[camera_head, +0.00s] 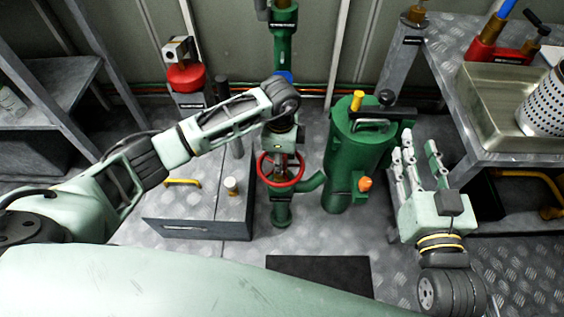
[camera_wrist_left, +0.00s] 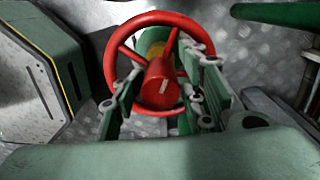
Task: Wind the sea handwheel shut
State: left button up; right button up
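The red handwheel (camera_head: 298,180) sits on a green valve body (camera_head: 281,212) near the middle of the head view. My left gripper (camera_head: 284,160) comes down over it from above. In the left wrist view, the handwheel (camera_wrist_left: 112,57) shows its round rim, spokes and red hub (camera_wrist_left: 161,86), which has a pale mark. The fingers of my left gripper (camera_wrist_left: 160,95) are apart, one side on each side of the hub, and do not look closed on it. Whether they touch the spokes is unclear. My right gripper (camera_head: 421,150) is open and empty, right of the green cylinder.
A tall green cylinder (camera_head: 349,165) with an orange knob stands right of the valve. A grey box (camera_head: 195,215) with a yellow handle lies to the left. A metal bench (camera_head: 455,55) carries a tray (camera_head: 510,135) and perforated basket (camera_head: 546,103). A dark mat (camera_head: 320,272) lies in front.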

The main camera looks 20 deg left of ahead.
pick_arm(q)
jog(key=n, duration=0.6)
jog(key=shift+d, duration=0.15)
jog(key=shift+n, duration=0.5)
jog(key=c, duration=0.8)
jog(key=o, duration=1.2)
jog(key=shift+f, duration=0.15)
jog(key=shift+c, duration=0.2)
